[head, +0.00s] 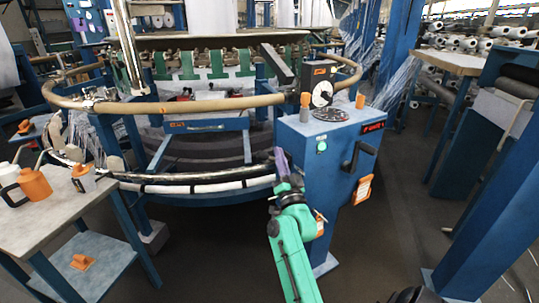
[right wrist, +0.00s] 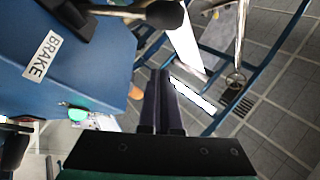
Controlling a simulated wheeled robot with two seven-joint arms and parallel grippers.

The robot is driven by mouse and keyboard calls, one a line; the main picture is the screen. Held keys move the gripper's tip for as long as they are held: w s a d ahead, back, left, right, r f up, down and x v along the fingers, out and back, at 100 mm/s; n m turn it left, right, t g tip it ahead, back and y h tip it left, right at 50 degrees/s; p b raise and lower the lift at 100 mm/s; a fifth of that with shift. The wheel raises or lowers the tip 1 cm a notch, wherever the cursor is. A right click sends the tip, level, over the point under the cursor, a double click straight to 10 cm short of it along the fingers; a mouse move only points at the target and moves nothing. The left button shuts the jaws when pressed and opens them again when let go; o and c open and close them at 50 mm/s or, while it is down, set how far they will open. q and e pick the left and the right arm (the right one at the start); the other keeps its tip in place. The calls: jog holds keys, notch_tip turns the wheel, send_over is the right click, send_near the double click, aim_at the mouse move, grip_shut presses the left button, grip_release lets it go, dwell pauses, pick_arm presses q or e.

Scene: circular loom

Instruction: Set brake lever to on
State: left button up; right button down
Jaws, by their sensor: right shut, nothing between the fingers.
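The blue control cabinet (head: 312,185) stands right of centre in the head view. A black lever (head: 350,158) is on its front; I cannot read a brake label there. In the right wrist view, a white BRAKE label (right wrist: 42,57) is on a blue panel (right wrist: 95,60), with a black lever ending in a round knob (right wrist: 165,14) above it. My right gripper (head: 281,160) is shut and empty, close to the left edge of the cabinet. Its fingers (right wrist: 162,85) point up the wrist view, below the knob and apart from it. My left gripper is not in view.
The loom's curved tan rail (head: 170,107) and lower white-and-black ring (head: 205,187) lie left of the cabinet. A grey side table (head: 50,215) with bottles stands at the left. A blue post (head: 490,215) rises at the right. The floor right of the cabinet is clear.

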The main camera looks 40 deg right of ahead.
aim_at(264, 160)
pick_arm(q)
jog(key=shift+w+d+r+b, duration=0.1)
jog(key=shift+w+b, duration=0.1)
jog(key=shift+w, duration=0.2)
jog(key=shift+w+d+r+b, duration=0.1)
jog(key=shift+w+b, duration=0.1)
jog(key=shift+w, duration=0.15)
pick_arm(e)
jog(key=shift+w+f, duration=0.3)
jog(key=shift+w, duration=0.45)
jog(key=shift+w+f, duration=0.25)
jog(key=shift+w, duration=0.45)
jog(key=shift+w+f, duration=0.3)
jog(key=shift+w, duration=0.45)
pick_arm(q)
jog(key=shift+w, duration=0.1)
